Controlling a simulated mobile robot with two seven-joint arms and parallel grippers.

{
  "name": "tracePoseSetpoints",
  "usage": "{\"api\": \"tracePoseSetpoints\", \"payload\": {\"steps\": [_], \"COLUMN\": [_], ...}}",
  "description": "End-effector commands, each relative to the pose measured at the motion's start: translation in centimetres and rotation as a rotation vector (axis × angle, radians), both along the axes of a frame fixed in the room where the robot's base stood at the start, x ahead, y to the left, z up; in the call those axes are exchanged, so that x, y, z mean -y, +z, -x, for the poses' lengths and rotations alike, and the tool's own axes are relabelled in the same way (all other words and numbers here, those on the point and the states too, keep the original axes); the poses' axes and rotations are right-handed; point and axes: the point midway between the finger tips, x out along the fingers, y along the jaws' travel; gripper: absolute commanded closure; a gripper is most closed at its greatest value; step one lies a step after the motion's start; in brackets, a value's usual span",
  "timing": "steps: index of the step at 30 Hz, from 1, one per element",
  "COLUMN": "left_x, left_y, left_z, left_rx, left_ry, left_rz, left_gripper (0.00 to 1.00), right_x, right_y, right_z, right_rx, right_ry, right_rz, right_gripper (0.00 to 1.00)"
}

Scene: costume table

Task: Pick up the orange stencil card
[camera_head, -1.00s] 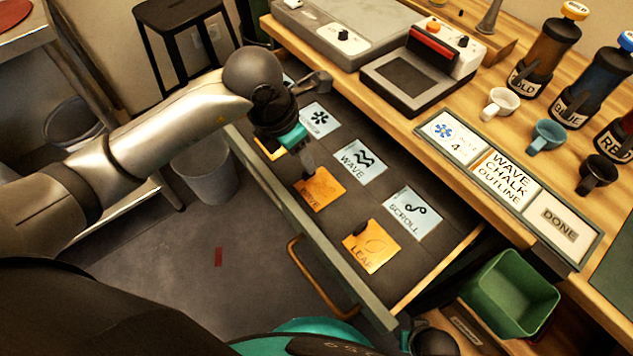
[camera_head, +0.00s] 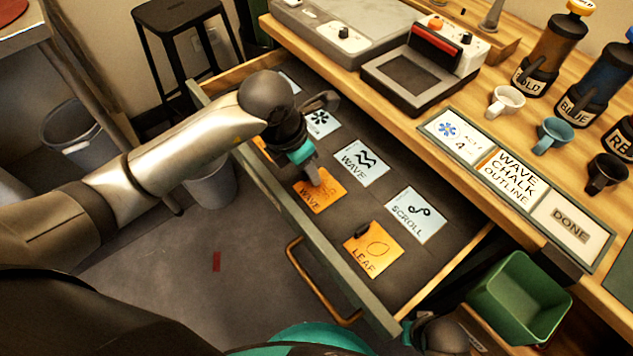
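Several orange cards lie in the open drawer (camera_head: 345,265). The orange WAVE card (camera_head: 322,201) lies near the middle of its front row. The orange LEAF card (camera_head: 373,256) lies to its right, with a dark tab at its upper left. Another orange card (camera_head: 262,150) is mostly hidden behind my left arm. My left gripper (camera_head: 313,181) points down at the upper part of the WAVE card. Its fingers overlap the card in the picture; I cannot tell whether they touch it or are parted. My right gripper's fingers do not show.
Pale blue WAVE (camera_head: 361,163), SCROLL (camera_head: 416,215) and snowflake (camera_head: 321,122) cards lie behind the orange ones. A sign (camera_head: 508,178) on the tabletop reads "WAVE CHALK OUTLINE". Cups and bottles stand farther right. A green bin (camera_head: 520,300) is at lower right.

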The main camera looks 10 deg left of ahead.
Motion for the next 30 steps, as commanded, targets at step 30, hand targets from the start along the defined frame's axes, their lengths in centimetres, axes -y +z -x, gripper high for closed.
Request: {"api": "tracePoseSetpoints", "payload": {"steps": [30], "left_x": [-0.01], "left_y": [0.09], "left_z": [0.0], "left_rx": [0.0], "left_ry": [0.0], "left_rz": [0.0], "left_gripper": [1.0], "right_x": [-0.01], "right_y": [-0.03], "right_z": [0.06], "right_rx": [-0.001], "right_ry": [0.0], "right_rz": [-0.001], "right_gripper": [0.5]}}
